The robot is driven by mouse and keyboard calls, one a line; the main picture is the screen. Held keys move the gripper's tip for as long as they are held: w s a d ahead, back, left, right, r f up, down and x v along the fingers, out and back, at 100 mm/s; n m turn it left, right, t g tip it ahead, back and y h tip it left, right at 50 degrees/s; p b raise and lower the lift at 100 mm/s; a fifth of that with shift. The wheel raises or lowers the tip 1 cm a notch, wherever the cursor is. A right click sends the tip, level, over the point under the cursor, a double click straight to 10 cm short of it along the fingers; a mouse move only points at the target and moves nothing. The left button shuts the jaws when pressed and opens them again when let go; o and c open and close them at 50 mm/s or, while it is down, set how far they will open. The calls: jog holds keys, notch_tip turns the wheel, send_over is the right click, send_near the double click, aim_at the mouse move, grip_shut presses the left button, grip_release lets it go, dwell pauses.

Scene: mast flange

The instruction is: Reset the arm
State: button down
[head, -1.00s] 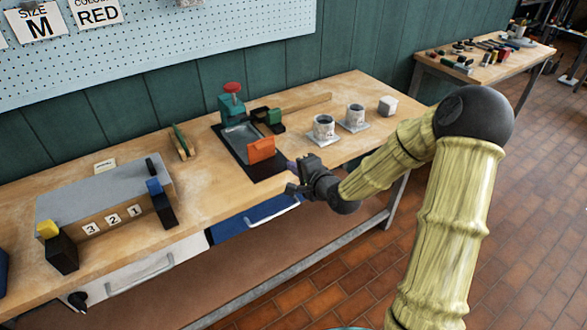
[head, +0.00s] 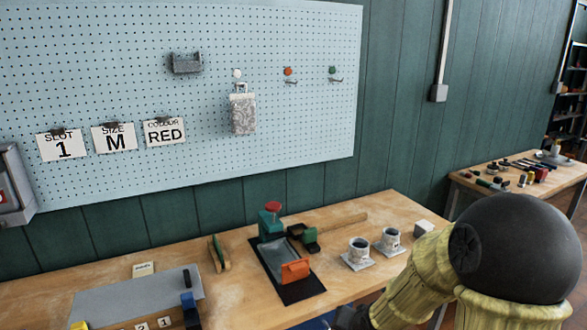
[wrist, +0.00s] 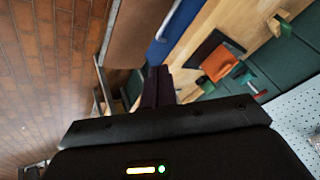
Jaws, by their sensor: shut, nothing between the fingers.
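My gripper (wrist: 158,84) shows in the wrist view with its dark fingers together and nothing between them. It hangs in the air by the front of the workbench (head: 235,275), near the blue drawer front (wrist: 172,30). In the head view my bent arm fills the lower right, and the gripper itself is below the picture's edge. On the bench, an orange piece (head: 295,270) stands at a dark tray fixture (head: 275,260) with a teal, red-topped post behind it. The orange piece also shows in the wrist view (wrist: 219,66).
Two cups (head: 359,248) on coasters and a pale cube (head: 424,228) stand at the bench's right. A pegboard (head: 190,90) with cards is behind. A second table (head: 520,182) stands far right.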

jog(key=s+d+r+n+g+p, duration=0.1)
jog(key=s+r+n+g, duration=0.1)
jog(key=s, duration=0.4)
jog(key=s+d+r+n+g+h+p, duration=0.1)
jog(key=s+r+n+g+p, duration=0.1)
jog(key=s+r, duration=0.3)
jog(key=s, duration=0.2)
jog(key=shift+s+d+r+n+h, duration=0.2)
jog(key=shift+s+r+n+h, duration=0.05)
jog(key=shift+s+n+h, duration=0.05)
